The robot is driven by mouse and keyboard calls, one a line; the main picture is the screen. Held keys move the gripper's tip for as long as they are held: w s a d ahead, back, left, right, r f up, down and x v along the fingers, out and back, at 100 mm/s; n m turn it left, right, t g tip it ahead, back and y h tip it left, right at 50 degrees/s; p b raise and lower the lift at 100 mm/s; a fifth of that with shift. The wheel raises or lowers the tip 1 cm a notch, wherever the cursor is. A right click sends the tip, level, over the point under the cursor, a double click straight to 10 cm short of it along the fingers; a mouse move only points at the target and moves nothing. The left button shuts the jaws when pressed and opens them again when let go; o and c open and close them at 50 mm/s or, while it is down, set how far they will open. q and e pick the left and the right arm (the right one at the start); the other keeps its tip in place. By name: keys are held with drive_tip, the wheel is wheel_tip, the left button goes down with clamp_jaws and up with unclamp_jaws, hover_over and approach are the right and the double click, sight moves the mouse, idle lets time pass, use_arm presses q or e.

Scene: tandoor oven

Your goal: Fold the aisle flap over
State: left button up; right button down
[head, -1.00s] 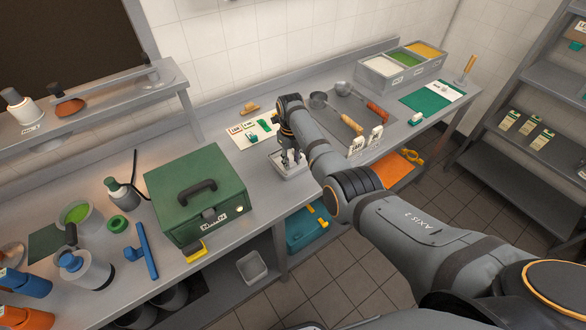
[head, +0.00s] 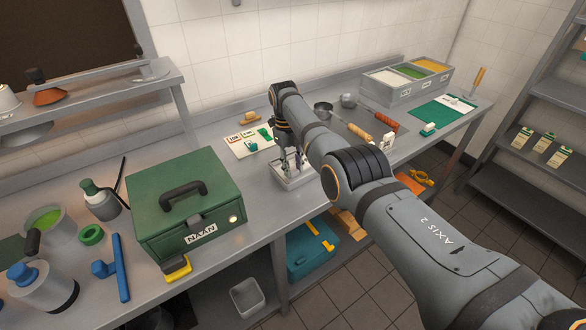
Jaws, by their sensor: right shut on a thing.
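My right gripper (head: 290,161) points down at a small pale metal tray (head: 287,182) on the counter, right of the green box. Its fingers are close together on a small thing at the tray, too small and too covered by the fingers to make out. I cannot pick out a flap for certain in this view. The green box (head: 187,203) stands shut on the counter, with a dark handle on top and a NAAN label on its front. My left gripper is not in view.
Behind my gripper lie cards (head: 247,141). Ladles and a three-part bin (head: 405,80) are further right. A teal case (head: 312,248) sits on the lower shelf. My right forearm crosses the counter's front edge.

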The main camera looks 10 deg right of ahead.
drive_tip(key=shift+s+f, duration=0.1)
drive_tip(key=shift+f, duration=0.05)
drive_tip(key=c, duration=1)
unclamp_jaws()
drive_tip(key=shift+r, duration=0.55)
wheel_tip(320, 180, up, 9)
